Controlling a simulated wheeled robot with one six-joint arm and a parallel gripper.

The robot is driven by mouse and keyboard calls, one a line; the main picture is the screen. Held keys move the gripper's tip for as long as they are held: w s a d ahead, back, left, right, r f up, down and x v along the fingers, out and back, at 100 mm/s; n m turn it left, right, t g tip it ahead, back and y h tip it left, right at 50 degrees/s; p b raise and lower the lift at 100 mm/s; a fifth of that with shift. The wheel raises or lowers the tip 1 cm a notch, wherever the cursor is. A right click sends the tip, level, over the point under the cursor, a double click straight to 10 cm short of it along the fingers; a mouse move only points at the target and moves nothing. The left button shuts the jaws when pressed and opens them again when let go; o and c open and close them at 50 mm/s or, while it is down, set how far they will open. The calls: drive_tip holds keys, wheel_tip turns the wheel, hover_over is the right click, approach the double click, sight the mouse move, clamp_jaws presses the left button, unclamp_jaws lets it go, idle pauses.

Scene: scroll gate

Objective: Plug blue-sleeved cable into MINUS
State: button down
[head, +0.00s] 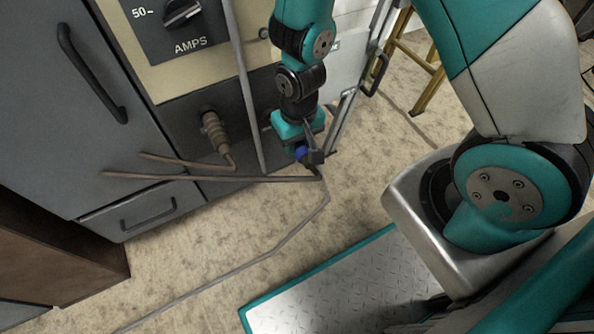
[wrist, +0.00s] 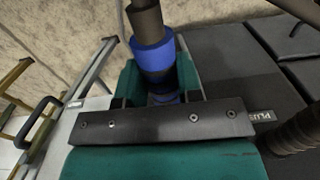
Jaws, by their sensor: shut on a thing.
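My gripper (head: 303,143) is shut on the blue-sleeved cable plug (head: 301,154), low in front of the machine's dark panel. In the wrist view the blue sleeve (wrist: 153,55) sits between the teal jaws, with a dark grey cylindrical part (wrist: 146,18) sticking out past it. The cable (head: 270,251) runs from beside my gripper down to the floor at lower left. A PLUS label (wrist: 264,116) shows on the panel in the wrist view, beside a brown plug (wrist: 302,131). I cannot make out the MINUS socket or its label in either view.
The brown plug (head: 214,133) sits on the panel left of my gripper, its cable hanging below. A drawer (head: 147,212) is at lower left, and a yellow stool (head: 430,90) stands behind right.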

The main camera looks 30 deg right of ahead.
drive_tip(key=f, duration=0.2)
drive_tip(key=s+f+b, duration=0.1)
drive_tip(key=shift+a, duration=0.4)
drive_tip(key=w, duration=0.7)
drive_tip(key=shift+b, duration=0.45)
drive_tip(key=shift+r+p, duration=0.2)
drive_tip(key=shift+p, duration=0.35)
drive_tip(key=shift+w+f+p, duration=0.1)
drive_tip(key=shift+w+p, duration=0.2)
drive_tip(key=shift+p, duration=0.5)
idle(1.0)
drive_tip(key=shift+s+p, duration=0.15)
drive_tip(key=shift+p, duration=0.6)
idle(0.8)
drive_tip(key=shift+w, duration=0.25)
idle(0.6)
drive_tip(key=c, duration=0.6)
unclamp_jaws()
